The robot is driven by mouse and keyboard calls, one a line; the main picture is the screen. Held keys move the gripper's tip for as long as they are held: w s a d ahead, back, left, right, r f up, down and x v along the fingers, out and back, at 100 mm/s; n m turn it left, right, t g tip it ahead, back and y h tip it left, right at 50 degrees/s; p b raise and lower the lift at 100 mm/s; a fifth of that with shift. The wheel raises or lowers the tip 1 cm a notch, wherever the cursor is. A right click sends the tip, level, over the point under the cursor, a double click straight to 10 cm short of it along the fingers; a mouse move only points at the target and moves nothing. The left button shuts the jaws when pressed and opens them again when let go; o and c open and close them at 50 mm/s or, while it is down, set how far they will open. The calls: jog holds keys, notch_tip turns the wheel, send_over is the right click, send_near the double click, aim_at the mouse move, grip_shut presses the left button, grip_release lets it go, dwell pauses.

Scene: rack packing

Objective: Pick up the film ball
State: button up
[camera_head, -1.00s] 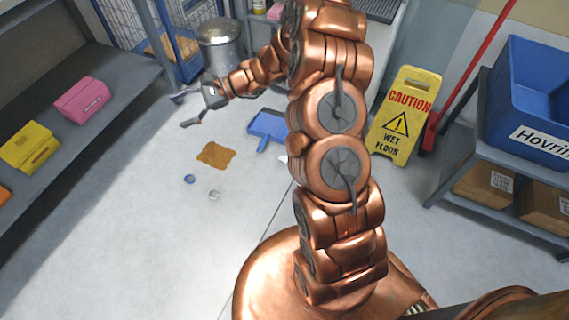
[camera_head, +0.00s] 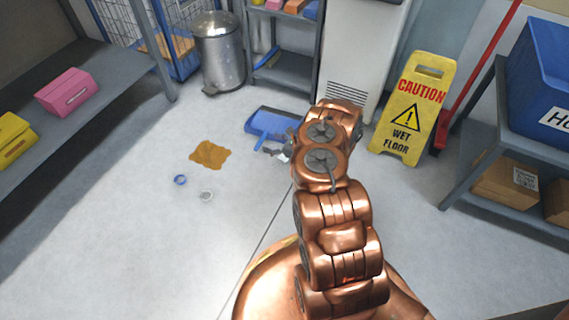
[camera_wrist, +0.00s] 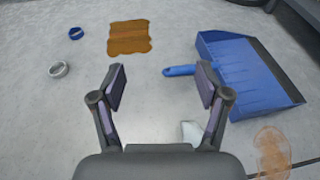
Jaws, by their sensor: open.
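A small pale, whitish piece that looks like the film ball (camera_wrist: 190,131) lies on the floor in the wrist view. It is low in the picture, just inside the right finger and close to the palm, which may cover part of it. My gripper (camera_wrist: 160,88) is open and empty above the floor, its fingers spread apart. In the head view my arm hides most of the gripper; only grey finger parts show near the dustpan. A pale bit shows there too, but I cannot tell its shape.
A blue dustpan (camera_wrist: 250,75) (camera_head: 275,124) lies beside the gripper. A brown stain (camera_wrist: 129,38), a blue ring (camera_wrist: 76,33) and a grey ring (camera_wrist: 58,69) are on the floor. A wet-floor sign (camera_head: 413,105) stands right. Open floor lies left.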

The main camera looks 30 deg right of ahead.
jog(key=s+d+f+h+b, duration=0.1)
jog(key=s+d+f, duration=0.1)
jog(key=f, duration=0.1)
jog(key=s+d+f+m+h, duration=0.1)
jog(key=d+f, duration=0.2)
jog(key=f, duration=0.1)
jog(key=s+d+f+m+h+b, duration=0.1)
jog(key=s+d+f, duration=0.1)
jog(key=f, duration=0.2)
jog(key=shift+s+d+f+b, duration=0.25)
jog(key=shift+s+d+b, duration=0.05)
jog(key=shift+d, duration=0.05)
jog(key=shift+w+f, duration=0.2)
jog(key=shift+b+x, duration=0.55)
jog(key=shift+x, duration=0.45)
jog(key=b+x, duration=0.2)
jog(key=x, duration=0.2)
jog(key=shift+w+a+f+b, duration=0.15)
jog(key=shift+w+b, duration=0.05)
jog(key=shift+b, duration=0.1)
jog(key=shift+w, duration=0.25)
jog(key=shift+m, duration=0.3)
jog(key=shift+c, duration=0.5)
jog(key=c, duration=0.7)
